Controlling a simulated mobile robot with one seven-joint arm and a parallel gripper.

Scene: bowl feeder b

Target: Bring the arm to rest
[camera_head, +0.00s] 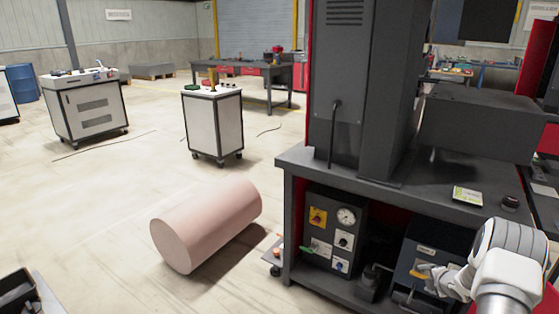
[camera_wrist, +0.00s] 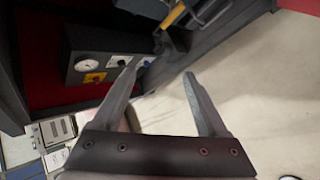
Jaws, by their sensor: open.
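My gripper (camera_wrist: 163,76) is open in the wrist view, with its two fingers apart and nothing between them. Beyond the fingers are the dark bench underside and pale floor. In the head view my white arm reaches in at the lower right, in front of the workbench (camera_head: 340,172). The gripper end is small and partly hidden there, close to a grey box with a yellow handle (camera_head: 425,268) on the lower shelf. I cannot tell whether it touches the box.
A control box with a gauge (camera_head: 346,216) stands on the lower shelf; it also shows in the wrist view (camera_wrist: 82,67). A large pink cylinder (camera_head: 207,224) lies on the floor left of the bench. White carts (camera_head: 213,122) stand farther back. Open floor lies between.

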